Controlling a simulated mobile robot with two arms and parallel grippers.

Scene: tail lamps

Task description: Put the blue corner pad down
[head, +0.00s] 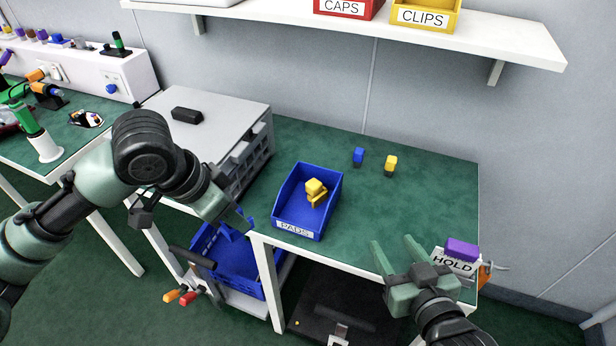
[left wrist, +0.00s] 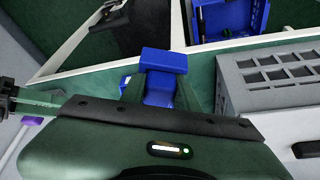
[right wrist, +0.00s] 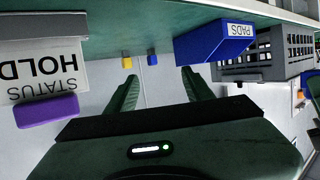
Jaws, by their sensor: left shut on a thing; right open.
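My left gripper (head: 236,222) is shut on a blue corner pad (left wrist: 164,60), which shows between its fingers in the left wrist view. In the head view this gripper is at the left end of the green bench, left of the blue PADS bin (head: 277,220); the held pad is hard to make out there. My right gripper (head: 396,262) is open and empty at the bench's front edge, left of the HOLD sign. A small blue piece (head: 358,155) and a yellow piece (head: 390,163) stand at the back of the bench.
The PADS bin holds yellow pads (head: 315,188). A grey case (head: 225,100) stands left of it. A HOLD sign (head: 453,263) with a purple block (head: 461,249) is at the right front corner. The green bench top (head: 420,200) is clear at middle right. A blue crate (head: 236,262) sits below.

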